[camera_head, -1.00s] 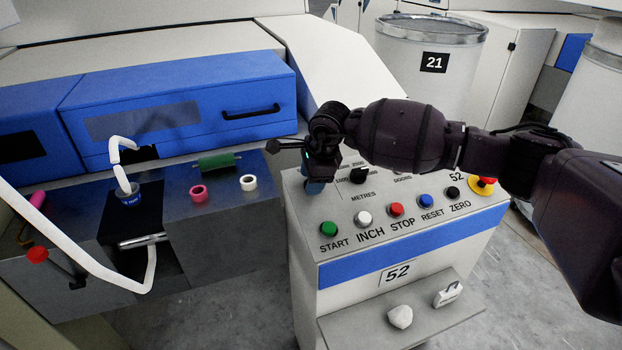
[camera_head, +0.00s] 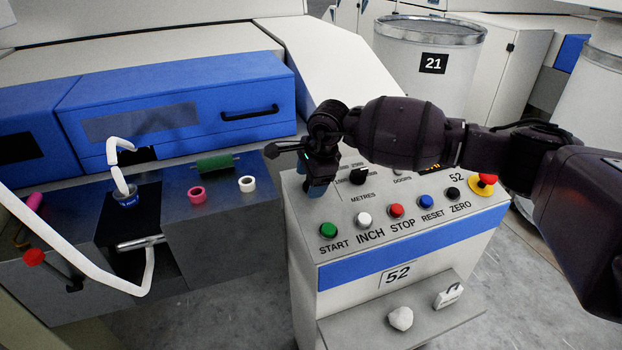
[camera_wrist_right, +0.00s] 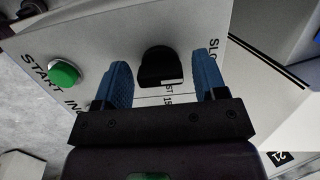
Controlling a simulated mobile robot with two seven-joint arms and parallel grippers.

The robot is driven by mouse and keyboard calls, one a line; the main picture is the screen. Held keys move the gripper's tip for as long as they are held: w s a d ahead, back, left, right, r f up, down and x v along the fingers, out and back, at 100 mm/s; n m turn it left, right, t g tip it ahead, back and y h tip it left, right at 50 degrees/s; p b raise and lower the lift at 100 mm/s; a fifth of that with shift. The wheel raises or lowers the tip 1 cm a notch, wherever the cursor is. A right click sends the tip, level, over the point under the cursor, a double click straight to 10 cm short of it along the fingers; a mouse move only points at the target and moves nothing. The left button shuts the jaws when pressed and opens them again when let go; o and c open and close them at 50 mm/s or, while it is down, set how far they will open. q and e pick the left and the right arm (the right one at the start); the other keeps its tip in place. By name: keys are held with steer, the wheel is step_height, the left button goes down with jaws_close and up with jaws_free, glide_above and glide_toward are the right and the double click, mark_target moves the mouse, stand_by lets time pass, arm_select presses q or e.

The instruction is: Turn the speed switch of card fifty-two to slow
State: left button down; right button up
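Card fifty-two's control panel (camera_head: 400,228) stands at centre right in the head view. My right gripper (camera_head: 318,190) is low over the panel's left part and hides the speed switch there. In the right wrist view, a black knob (camera_wrist_right: 157,66) lies between the two blue fingers of the right gripper (camera_wrist_right: 162,68). The fingers are spread, with a gap showing on each side of the knob. A white mark shows on the knob's lower edge, towards letters reading "ST". Letters reading "SLO" are beside the right finger. My left gripper is not in view.
Close by are the black metres knob (camera_head: 357,176) and green start button (camera_head: 328,230), then white, red, blue and black buttons and a red emergency knob (camera_head: 487,180). A shelf (camera_head: 440,322) juts out below. Can 21 (camera_head: 430,85) stands behind.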

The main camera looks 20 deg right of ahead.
steer(key=shift+o, duration=0.4)
steer(key=p+v, duration=0.1)
steer(key=v, duration=0.9)
steer(key=shift+r, duration=0.4)
